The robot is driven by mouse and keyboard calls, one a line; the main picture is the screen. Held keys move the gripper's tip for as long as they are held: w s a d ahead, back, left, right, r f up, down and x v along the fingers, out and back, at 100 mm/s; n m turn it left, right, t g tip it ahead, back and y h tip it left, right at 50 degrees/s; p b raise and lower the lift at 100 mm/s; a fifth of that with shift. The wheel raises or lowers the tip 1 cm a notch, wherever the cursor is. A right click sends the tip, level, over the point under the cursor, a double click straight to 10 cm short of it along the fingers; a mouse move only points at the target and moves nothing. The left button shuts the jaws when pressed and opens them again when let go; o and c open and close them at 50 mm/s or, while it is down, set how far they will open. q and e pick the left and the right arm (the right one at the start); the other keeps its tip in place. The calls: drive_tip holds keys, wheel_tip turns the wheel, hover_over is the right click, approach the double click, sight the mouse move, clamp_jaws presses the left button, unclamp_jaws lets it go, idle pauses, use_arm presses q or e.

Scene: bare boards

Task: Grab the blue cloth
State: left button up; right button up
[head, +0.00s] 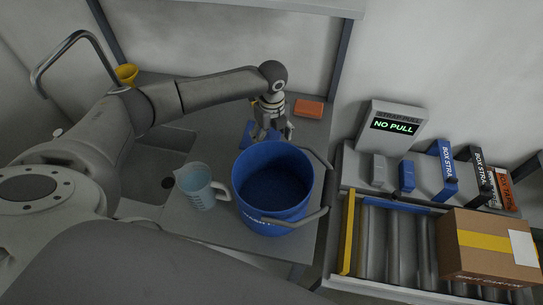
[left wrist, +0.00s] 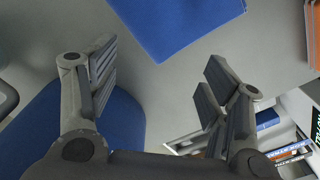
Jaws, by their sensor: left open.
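The blue cloth (head: 247,135) lies flat on the grey counter behind the blue bucket, partly hidden by my left gripper in the head view. In the left wrist view the cloth (left wrist: 172,20) shows at the top, beyond the fingertips. My left gripper (head: 272,132) is above the counter near the cloth, just behind the bucket. In the left wrist view its fingers (left wrist: 160,85) are spread wide with nothing between them but bare counter. My right gripper shows in neither view.
The blue bucket (head: 272,215) with raised handles stands close in front of my left gripper. A clear measuring jug (head: 200,190) stands left of it. An orange-brown block (head: 309,108) lies behind right. A sink (head: 165,150) is at left. A roller conveyor with a carton (head: 487,262) is at right.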

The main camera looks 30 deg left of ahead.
use_arm(q)
wheel_tip(320, 180, down, 3)
drive_tip(key=shift+r+b, duration=0.1)
drive_tip(key=shift+b, duration=0.7)
drive_tip(key=shift+f+b, duration=0.3)
drive_tip(key=shift+f, duration=0.6)
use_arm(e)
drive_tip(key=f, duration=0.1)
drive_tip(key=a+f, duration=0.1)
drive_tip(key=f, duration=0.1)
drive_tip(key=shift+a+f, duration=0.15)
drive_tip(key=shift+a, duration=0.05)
use_arm(q)
drive_tip(key=shift+f, duration=0.3)
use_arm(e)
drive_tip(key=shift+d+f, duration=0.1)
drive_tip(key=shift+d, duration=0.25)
use_arm(q)
drive_tip(key=shift+s, duration=0.35)
drive_tip(key=c, duration=1.2)
drive_tip(key=shift+d, duration=0.1)
drive_tip(key=c, duration=0.4)
drive_tip(key=shift+w+f, duration=0.1)
drive_tip(key=shift+f, duration=0.05)
drive_tip(key=shift+d, duration=0.1)
